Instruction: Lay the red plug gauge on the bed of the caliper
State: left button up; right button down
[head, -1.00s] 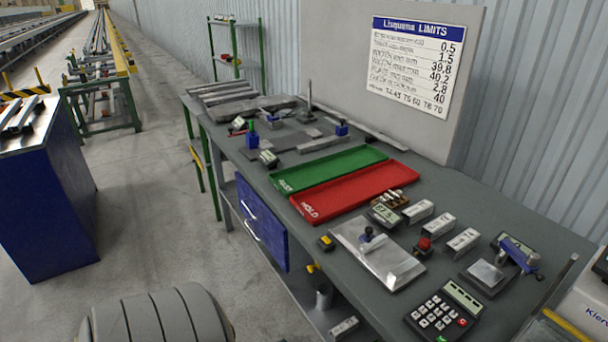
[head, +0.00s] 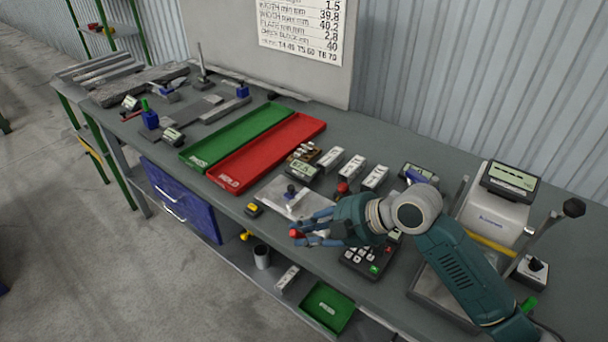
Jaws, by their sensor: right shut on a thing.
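My right gripper (head: 312,232) is above the front edge of the bench, left of the calculator. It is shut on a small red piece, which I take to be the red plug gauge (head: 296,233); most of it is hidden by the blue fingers. A gauge with a digital display and a blue part, possibly the caliper (head: 417,172), stands further back on the bench. My right arm hides its lower part, so its bed cannot be made out. My left gripper is not in view.
A pale metal plate (head: 272,194) with a small knobbed piece lies behind the gripper. A red-topped object (head: 343,188) and several white labelled blocks (head: 330,160) stand near. Red (head: 232,183) and green (head: 197,160) trays lie left; a calculator (head: 352,260) is beneath the arm.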

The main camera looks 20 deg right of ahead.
jog(key=shift+w+d+r+n+t+h+p, duration=0.95)
jog(key=shift+w+d+n+h+p, duration=1.15)
jog(key=shift+w, duration=4.2)
jog(key=shift+n+y, duration=0.4)
jog(key=shift+n, duration=0.2)
jog(key=shift+d+f+b, duration=0.25)
jog(key=shift+f+b, duration=0.35)
jog(key=shift+f, duration=0.6)
jog(key=shift+d+f+b, duration=0.2)
jog(key=shift+f+b, duration=0.35)
jog(key=shift+f, duration=0.7)
jog(key=shift+d+f+b, duration=0.25)
jog(key=shift+f+b, duration=0.35)
jog(key=shift+f, duration=0.6)
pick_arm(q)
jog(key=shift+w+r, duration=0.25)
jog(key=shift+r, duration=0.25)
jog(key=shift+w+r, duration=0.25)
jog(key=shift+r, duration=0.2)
pick_arm(e)
jog(key=c, duration=1.4)
grip_release()
